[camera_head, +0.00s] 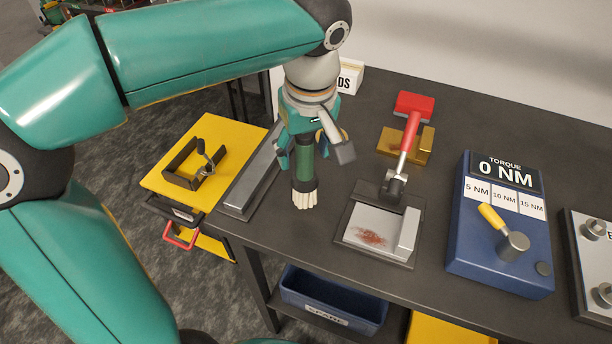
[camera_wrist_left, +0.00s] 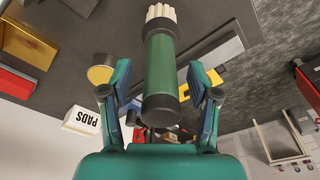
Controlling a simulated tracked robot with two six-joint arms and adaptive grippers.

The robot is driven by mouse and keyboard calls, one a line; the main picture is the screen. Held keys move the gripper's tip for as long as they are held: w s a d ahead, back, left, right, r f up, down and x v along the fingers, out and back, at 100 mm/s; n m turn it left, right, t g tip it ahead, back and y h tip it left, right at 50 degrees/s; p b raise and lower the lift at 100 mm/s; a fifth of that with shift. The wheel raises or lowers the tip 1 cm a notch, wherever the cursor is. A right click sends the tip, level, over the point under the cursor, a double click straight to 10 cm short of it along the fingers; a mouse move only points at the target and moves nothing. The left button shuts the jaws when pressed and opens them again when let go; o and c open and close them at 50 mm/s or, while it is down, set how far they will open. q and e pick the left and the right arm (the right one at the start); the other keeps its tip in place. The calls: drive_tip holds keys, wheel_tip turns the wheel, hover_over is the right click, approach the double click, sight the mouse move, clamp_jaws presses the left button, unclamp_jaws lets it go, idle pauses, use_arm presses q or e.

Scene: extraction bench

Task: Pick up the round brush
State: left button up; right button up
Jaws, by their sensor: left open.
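The round brush (camera_head: 304,168) has a green cylindrical handle, black ends and pale bristles. The bristles point down at the dark bench top, near its front edge. My left gripper (camera_head: 314,154) is above and around the handle, with its fingers spread. In the left wrist view, the brush (camera_wrist_left: 163,62) lies between the two open fingers of the left gripper (camera_wrist_left: 160,78), with a visible gap on each side. The gripper hides part of the handle in the head view. My right gripper is not in view.
A grey metal bar (camera_head: 250,178) lies just left of the brush. A stained plate with a red-handled lever (camera_head: 405,145) stands to the right, then a blue torque box (camera_head: 470,245). A yellow cart (camera_head: 225,135) is at left, and a blue bin (camera_head: 330,300) sits below.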

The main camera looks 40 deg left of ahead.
use_arm(q)
drive_tip(key=shift+a+f, duration=0.1)
drive_tip(key=shift+f, duration=0.25)
clamp_jaws()
drive_tip(key=shift+r, duration=0.15)
